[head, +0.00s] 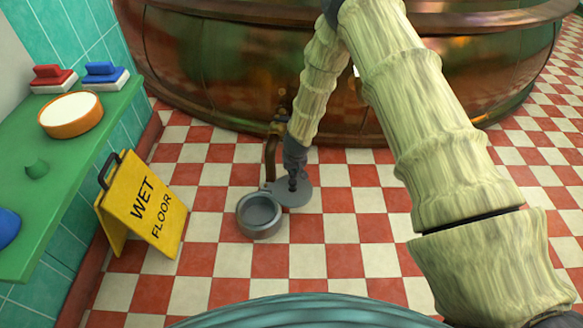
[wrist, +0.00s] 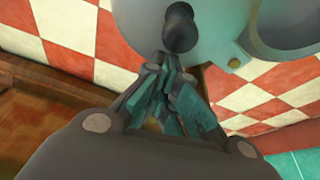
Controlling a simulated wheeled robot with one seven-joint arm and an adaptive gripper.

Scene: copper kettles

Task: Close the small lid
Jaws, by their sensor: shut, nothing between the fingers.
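A small round grey pot (head: 259,216) stands on the checked floor with its top open. Its flat grey lid (head: 298,197) is swung out to the right and back of the pot. In the wrist view the lid (wrist: 222,45) carries a dark knob (wrist: 179,28), and a brass-coloured pin (wrist: 233,62) sits near where the lid meets the pot rim (wrist: 262,44). My gripper (head: 292,184) points down over the lid. In the wrist view its shut, empty fingertips (wrist: 178,62) are right beside the knob; I cannot tell if they touch it.
A yellow wet floor sign (head: 146,205) stands left of the pot. A green shelf (head: 60,165) on the left wall holds an orange-rimmed dish (head: 71,114) and brushes. A large copper kettle (head: 230,75) with a pipe stands behind. The floor in front is clear.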

